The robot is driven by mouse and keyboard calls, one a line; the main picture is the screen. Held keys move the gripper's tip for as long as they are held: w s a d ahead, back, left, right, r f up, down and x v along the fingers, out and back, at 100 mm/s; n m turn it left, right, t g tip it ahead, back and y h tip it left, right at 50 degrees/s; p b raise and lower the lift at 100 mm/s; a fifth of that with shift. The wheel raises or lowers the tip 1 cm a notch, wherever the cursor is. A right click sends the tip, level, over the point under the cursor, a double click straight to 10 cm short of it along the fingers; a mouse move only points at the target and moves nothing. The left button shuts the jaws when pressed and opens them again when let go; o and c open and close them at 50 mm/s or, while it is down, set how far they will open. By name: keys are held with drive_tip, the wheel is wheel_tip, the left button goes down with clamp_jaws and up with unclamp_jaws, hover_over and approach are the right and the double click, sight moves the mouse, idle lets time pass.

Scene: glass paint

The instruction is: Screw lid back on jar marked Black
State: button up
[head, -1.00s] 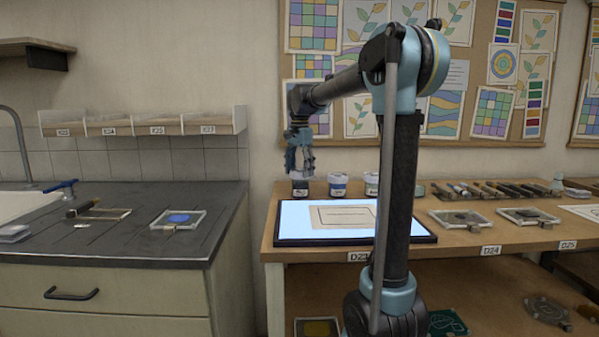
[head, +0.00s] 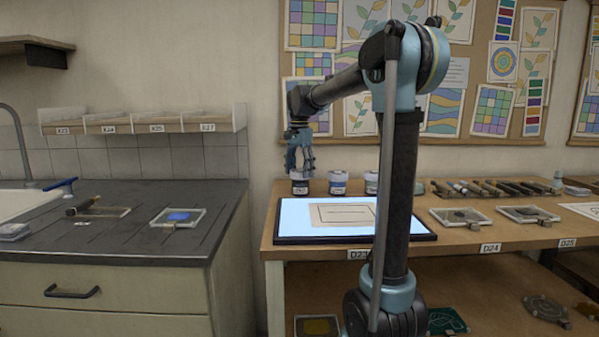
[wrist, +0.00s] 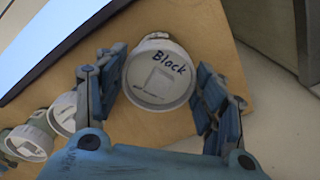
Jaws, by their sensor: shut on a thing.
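The white lid (wrist: 160,88) reads "Black" in dark handwriting and sits between my fingers in the wrist view. The jar marked Black (head: 299,188) stands upright on the wooden bench, with a dark body and the white lid at its top. My gripper (head: 299,172) points down over this jar at the bench's back left and is shut on the lid. The lid appears to rest on the jar's mouth. The threads are hidden, so I cannot tell how tightly it sits.
Two more white-lidded jars, one of them a blue-labelled jar (head: 338,184), stand in a row close to the right. A lit light panel (head: 290,218) lies in front. Brushes and tools (head: 490,188) lie further right. The wall is close behind.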

drive_tip(key=shift+f, duration=0.4)
idle(0.9)
drive_tip(key=m, duration=0.5)
drive_tip(key=shift+w+a, duration=0.1)
idle(0.3)
drive_tip(key=m, duration=0.5)
drive_tip(key=shift+w, duration=0.1)
idle(0.4)
drive_tip(key=m, duration=0.5)
drive_tip(key=shift+w+m, duration=0.1)
drive_tip(key=shift+m, duration=0.2)
drive_tip(key=shift+f, duration=0.1)
